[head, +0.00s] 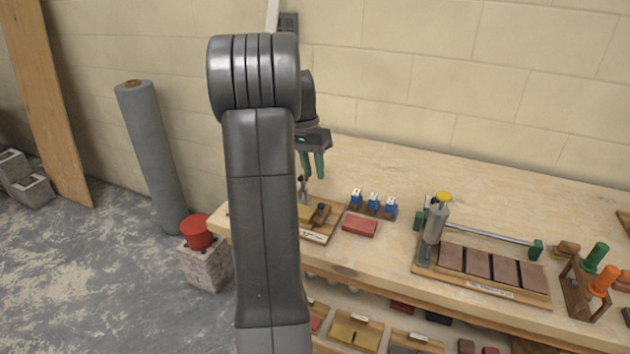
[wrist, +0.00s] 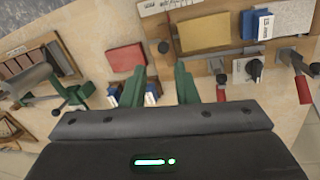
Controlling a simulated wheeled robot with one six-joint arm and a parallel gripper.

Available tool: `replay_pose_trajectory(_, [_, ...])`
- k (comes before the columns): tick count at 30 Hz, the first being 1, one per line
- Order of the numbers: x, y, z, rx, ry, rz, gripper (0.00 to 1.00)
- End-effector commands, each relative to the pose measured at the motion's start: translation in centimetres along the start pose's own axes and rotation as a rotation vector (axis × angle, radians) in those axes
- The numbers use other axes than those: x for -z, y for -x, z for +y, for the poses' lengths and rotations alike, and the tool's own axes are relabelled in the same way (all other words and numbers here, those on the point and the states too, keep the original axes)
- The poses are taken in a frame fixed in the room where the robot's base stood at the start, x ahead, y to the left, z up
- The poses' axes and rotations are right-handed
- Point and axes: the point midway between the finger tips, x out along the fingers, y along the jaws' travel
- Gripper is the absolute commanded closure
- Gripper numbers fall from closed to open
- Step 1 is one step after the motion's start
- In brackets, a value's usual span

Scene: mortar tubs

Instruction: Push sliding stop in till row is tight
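A row of several brown tiles (head: 492,269) lies in a wooden tray (head: 515,293) on the right half of the bench. A rod (head: 490,231) with green end pieces runs along the back of the tray. A grey cylinder (head: 436,222) stands at the row's left end; I cannot tell whether it is the sliding stop. The row also shows at the left of the wrist view (wrist: 22,64), partly behind the cylinder (wrist: 30,80). My gripper (head: 313,165) is open and empty, with green fingers apart, above the left part of the bench, well away from the row.
A red block (head: 360,225) and several small blue-and-white items (head: 373,203) lie between my gripper and the tray. A board with a yellow block (wrist: 205,33) is near the gripper. Green and orange handled tools (head: 597,257) stand in a holder at right. The back of the bench is clear.

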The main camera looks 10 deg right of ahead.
Motion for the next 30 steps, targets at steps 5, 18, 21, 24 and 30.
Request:
replay_pose_trajectory(5, [0.8, 0.9, -0.1, -0.004, -0.022, 0.0, 0.73])
replay_pose_trajectory(18, [0.7, -6.8, 0.0, -0.007, -0.021, -0.003, 0.73])
replay_pose_trajectory(21, [0.7, -8.8, 0.0, -0.007, -0.02, -0.003, 0.73])
replay_pose_trajectory(24, [0.7, -10.5, 0.0, -0.005, -0.021, -0.002, 0.73])
replay_pose_trajectory(30, [0.7, -12.4, -0.1, -0.004, -0.021, 0.0, 0.73])
